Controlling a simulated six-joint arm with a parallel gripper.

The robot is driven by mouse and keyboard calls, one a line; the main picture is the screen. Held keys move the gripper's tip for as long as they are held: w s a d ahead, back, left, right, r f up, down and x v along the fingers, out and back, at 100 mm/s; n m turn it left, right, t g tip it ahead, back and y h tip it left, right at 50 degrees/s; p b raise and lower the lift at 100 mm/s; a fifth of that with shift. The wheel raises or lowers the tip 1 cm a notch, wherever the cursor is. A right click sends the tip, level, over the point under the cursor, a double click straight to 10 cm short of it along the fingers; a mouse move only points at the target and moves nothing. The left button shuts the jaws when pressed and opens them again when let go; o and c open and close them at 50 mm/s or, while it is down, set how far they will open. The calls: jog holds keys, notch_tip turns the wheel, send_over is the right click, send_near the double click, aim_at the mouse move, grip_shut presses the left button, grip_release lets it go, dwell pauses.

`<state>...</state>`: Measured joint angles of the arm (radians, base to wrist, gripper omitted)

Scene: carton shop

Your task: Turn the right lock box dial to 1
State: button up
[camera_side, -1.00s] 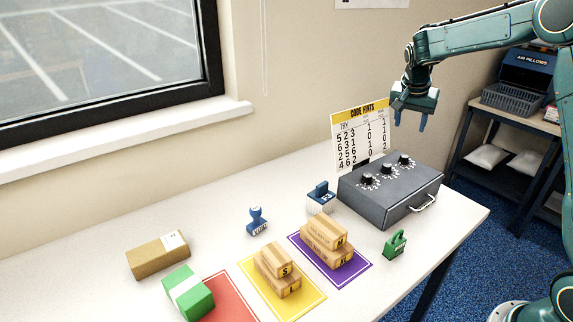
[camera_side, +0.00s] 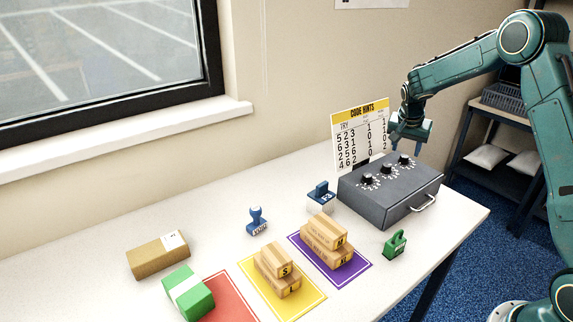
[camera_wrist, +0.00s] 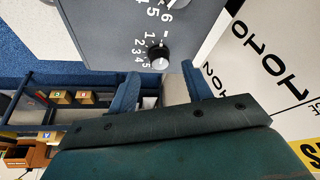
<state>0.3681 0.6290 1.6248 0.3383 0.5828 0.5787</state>
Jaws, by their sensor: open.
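The dark grey lock box (camera_side: 400,203) stands at the right end of the white table, with three black dials on its top. My gripper (camera_side: 405,149) is open and empty, pointing down just above the right dial. In the wrist view the right dial (camera_wrist: 158,55) lies just beyond the gap between my spread fingers (camera_wrist: 163,84), with numerals around it. I cannot tell which number it points to.
The code hints card (camera_side: 343,152) stands behind the box, close to my gripper. The box has a front handle (camera_side: 423,203).

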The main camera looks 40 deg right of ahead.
aim_at(405, 156)
jog(key=shift+x, duration=1.65)
jog(key=c, duration=1)
